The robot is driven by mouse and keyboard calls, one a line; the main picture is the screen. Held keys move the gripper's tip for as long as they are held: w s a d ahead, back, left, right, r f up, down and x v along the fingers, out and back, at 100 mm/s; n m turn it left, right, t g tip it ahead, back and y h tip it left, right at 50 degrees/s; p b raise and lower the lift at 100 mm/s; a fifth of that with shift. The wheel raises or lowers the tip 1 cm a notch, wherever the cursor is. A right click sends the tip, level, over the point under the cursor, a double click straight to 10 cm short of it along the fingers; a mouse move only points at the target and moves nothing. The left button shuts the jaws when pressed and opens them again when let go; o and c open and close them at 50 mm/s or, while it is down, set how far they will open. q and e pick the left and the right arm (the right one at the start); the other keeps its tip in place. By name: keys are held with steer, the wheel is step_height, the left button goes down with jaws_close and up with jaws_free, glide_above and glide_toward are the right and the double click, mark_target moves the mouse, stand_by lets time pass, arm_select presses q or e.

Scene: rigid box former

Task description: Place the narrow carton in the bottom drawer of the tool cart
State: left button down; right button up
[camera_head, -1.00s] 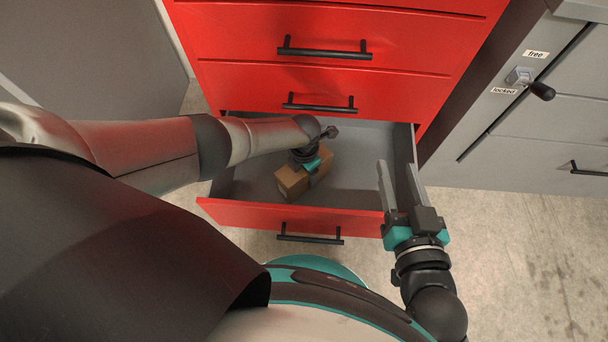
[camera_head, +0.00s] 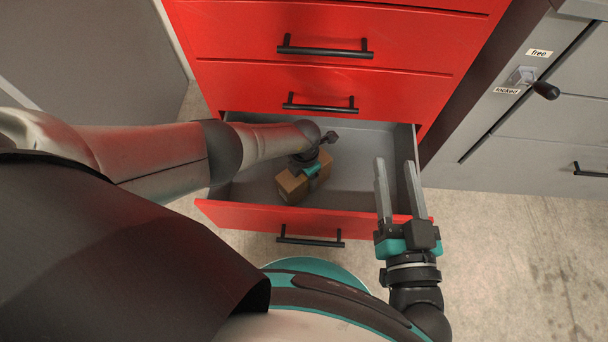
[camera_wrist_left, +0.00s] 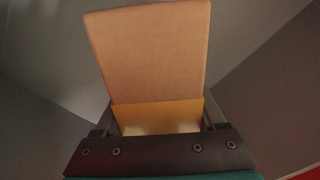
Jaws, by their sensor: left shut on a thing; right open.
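The narrow carton (camera_head: 292,187) is a brown box inside the open bottom drawer (camera_head: 350,183) of the red tool cart (camera_head: 380,83). My left gripper (camera_head: 308,170) reaches down into the drawer and is shut on the carton. In the left wrist view the carton (camera_wrist_left: 152,55) stands out between the fingers, with grey drawer surfaces around it. I cannot tell whether the carton touches the drawer floor. My right gripper (camera_head: 396,165) is open and empty, its fingers over the drawer's front right corner.
A closed drawer with a black handle (camera_head: 320,103) is just above the open one. A grey cabinet (camera_head: 545,140) with a lever (camera_head: 545,90) and labels "free" and "locked" stands at the right. The drawer's right part is empty.

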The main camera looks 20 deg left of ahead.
arm_select(q)
steer(key=shift+f, duration=0.25)
jaws_free()
steer(key=shift+r, duration=0.2)
stand_by(0.3)
